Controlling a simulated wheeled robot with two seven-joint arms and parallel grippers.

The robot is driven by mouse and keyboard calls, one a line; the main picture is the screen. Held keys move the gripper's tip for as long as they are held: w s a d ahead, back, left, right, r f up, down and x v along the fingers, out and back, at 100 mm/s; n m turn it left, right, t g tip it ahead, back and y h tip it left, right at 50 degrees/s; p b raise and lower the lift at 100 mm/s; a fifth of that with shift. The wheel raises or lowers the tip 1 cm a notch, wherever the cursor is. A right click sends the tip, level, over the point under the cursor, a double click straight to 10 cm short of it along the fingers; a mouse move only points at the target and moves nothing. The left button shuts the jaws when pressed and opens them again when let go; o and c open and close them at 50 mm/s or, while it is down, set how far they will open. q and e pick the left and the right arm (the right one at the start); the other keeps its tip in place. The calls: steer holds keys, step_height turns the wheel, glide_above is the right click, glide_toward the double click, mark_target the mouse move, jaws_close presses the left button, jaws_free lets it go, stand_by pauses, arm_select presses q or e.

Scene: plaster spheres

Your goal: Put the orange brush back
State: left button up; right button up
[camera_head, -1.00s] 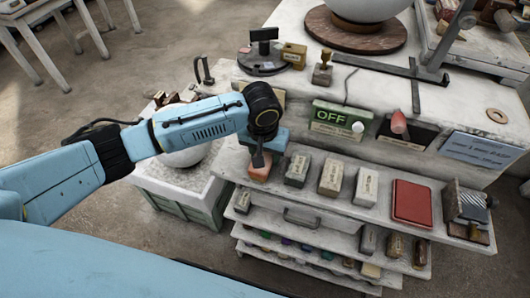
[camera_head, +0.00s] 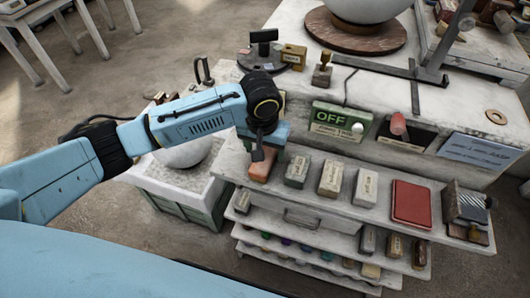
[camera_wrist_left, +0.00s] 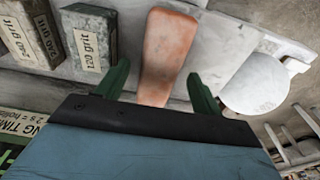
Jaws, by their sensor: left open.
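The orange brush (camera_head: 262,169) is a block-like orange piece at the left end of the upper shelf, beside a row of grit blocks. In the left wrist view the orange brush (camera_wrist_left: 168,45) lies lengthwise, its near end between the two green fingers. My left gripper (camera_head: 261,148) is over the brush in the head view. Its fingers (camera_wrist_left: 159,82) are spread, one on each side of the brush, with a gap on both sides. The gripper hides part of the brush in the head view. My right gripper is not in view.
Grit blocks (camera_head: 298,171) stand close right of the brush. A red box (camera_head: 411,203) lies farther right. The OFF sign (camera_head: 342,119) is on the panel behind. A white sphere (camera_head: 183,152) sits on a stand to the left.

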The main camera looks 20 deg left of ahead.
arm_select(q)
step_height(320, 180, up, 9)
steer(key=s, duration=0.1)
steer(key=shift+r+p, duration=0.15)
steer(key=shift+p, duration=0.15)
steer(key=shift+s, duration=0.1)
